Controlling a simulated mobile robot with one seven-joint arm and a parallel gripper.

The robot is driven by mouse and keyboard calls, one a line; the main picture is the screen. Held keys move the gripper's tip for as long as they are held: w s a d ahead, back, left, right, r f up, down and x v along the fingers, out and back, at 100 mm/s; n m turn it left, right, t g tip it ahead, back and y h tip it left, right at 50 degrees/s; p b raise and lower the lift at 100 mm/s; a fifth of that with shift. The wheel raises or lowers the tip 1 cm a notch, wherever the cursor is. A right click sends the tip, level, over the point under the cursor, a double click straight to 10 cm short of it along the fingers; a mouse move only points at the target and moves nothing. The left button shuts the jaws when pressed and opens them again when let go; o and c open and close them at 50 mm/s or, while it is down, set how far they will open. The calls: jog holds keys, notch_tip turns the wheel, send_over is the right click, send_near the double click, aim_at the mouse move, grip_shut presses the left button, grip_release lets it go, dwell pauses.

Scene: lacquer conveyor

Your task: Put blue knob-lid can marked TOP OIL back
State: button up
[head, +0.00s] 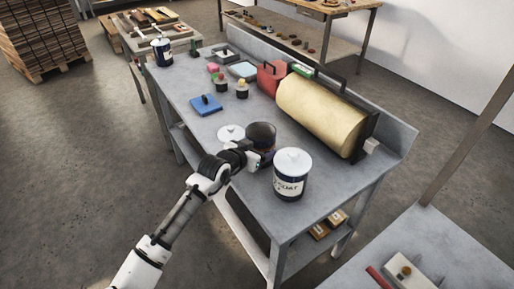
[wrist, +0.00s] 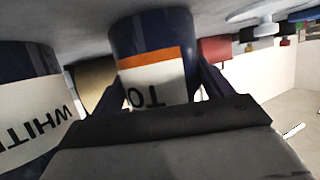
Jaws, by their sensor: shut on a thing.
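The dark blue can (head: 262,131) stands upright near the middle front of the table in the head view, and its top looks dark brown. In the wrist view the can (wrist: 150,38) has an orange band and a white label with upside-down letters that read "TO"; the rest is hidden by my gripper. My gripper (head: 257,158) is shut on this can, with one finger on each side of it in the wrist view. I cannot tell whether the can touches the table. A white disc with a knob (head: 231,132) lies just left of it.
A white-lidded can (head: 291,184) marked "COAT" stands close to the right; its label (wrist: 30,125) reads "WHIT" in the wrist view. Behind are a yellow roller (head: 318,112) and red container (head: 270,80). A blue square (head: 206,105) lies left. Another can (head: 162,53) stands at the far end.

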jog(key=shift+f, duration=0.1)
jog(key=o, duration=1.3)
